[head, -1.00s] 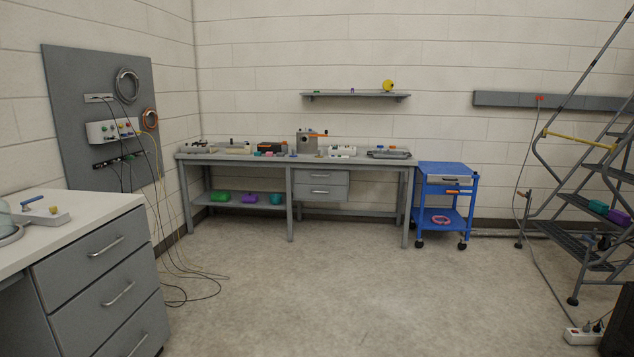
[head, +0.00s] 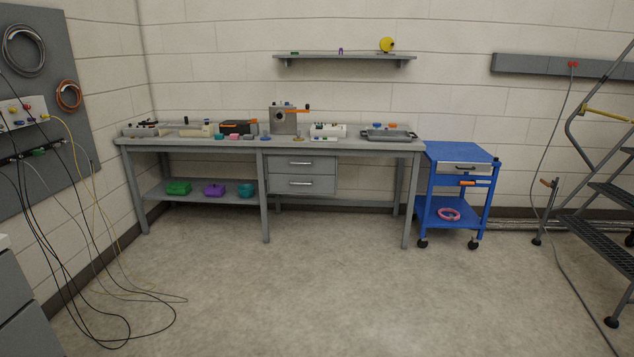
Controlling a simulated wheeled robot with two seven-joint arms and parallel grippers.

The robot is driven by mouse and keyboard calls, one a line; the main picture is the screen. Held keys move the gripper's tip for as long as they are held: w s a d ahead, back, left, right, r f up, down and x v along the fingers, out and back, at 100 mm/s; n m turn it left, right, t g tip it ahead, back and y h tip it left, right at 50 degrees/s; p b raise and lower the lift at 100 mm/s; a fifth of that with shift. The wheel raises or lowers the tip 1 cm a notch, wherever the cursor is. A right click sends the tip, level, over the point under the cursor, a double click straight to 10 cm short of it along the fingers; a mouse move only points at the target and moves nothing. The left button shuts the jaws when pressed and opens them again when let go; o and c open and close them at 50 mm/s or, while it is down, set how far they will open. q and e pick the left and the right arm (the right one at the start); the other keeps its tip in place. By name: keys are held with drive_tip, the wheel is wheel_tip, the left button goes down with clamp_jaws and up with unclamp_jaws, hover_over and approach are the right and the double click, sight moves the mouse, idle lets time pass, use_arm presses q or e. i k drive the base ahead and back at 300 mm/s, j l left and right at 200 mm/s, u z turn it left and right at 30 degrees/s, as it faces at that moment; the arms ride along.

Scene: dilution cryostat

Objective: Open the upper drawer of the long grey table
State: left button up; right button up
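The long grey table (head: 350,147) stands against the back wall, some way ahead of me across the floor. Two drawers sit under its top, right of its middle leg. The upper drawer (head: 286,170) looks shut and has a silver bar handle (head: 301,163). The lower drawer (head: 287,190) below it also looks shut, with its own handle. Neither of my grippers shows in the head view.
A blue cart (head: 460,180) on casters stands just right of the table. A stepladder (head: 600,200) is at the far right. Loose cables (head: 85,270) hang and lie on the floor at left. The floor (head: 300,290) before the table is clear.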

sight(277, 164)
drive_tip(key=i, duration=2.45)
